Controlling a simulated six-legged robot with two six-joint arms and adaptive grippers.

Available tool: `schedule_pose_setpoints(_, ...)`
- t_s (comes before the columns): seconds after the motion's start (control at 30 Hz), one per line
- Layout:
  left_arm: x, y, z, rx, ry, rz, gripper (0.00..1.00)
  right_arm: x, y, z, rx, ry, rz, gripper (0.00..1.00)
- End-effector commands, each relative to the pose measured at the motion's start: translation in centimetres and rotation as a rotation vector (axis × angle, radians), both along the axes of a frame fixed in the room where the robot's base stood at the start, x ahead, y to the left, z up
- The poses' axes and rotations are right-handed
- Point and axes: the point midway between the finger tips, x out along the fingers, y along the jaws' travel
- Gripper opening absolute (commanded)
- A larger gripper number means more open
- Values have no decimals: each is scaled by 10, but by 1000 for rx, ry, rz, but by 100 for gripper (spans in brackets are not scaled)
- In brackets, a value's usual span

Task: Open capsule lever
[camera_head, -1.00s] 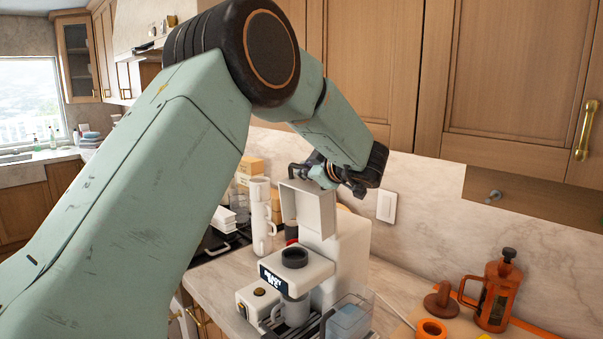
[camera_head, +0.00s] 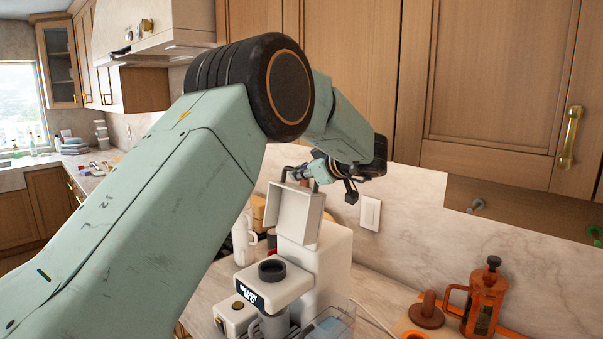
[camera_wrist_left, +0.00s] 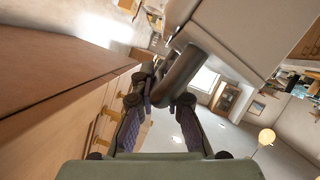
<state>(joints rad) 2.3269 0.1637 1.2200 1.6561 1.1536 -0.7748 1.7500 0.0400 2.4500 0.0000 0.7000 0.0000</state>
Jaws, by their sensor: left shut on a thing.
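A white coffee machine (camera_head: 325,262) stands on the counter in the head view. Its boxy capsule lever (camera_head: 295,213) is raised and tilted back, with its hollow underside showing. My left gripper (camera_head: 312,176) is at the lever's top edge, partly hidden behind it and by my arm. In the left wrist view my left gripper (camera_wrist_left: 162,95) is shut on the dark bar handle of the lever (camera_wrist_left: 183,72); the pale lever body fills the upper right. My right gripper is in neither view.
A dark round ring (camera_head: 271,270) sits on the machine's front head. A clear container (camera_head: 333,325) stands at its front right. An orange French press (camera_head: 484,300) and a brown tamper-like piece (camera_head: 427,312) are farther right.

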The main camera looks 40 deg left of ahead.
Motion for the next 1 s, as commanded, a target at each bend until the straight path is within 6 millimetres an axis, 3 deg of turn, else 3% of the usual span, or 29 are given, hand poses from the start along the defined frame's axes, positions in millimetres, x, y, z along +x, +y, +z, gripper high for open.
schedule_pose_setpoints(0.27,0,0,-3,-2,5,0,0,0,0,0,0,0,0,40)
schedule_pose_setpoints(0.3,0,-1,-3,-2,5,0,16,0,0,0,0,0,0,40)
schedule_pose_setpoints(0.53,2,0,-2,-1,3,1,35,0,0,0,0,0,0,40)
schedule_pose_setpoints(0.87,2,-2,0,0,1,0,36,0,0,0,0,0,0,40)
schedule_pose_setpoints(1.0,0,-16,6,1,0,-2,36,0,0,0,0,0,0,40)
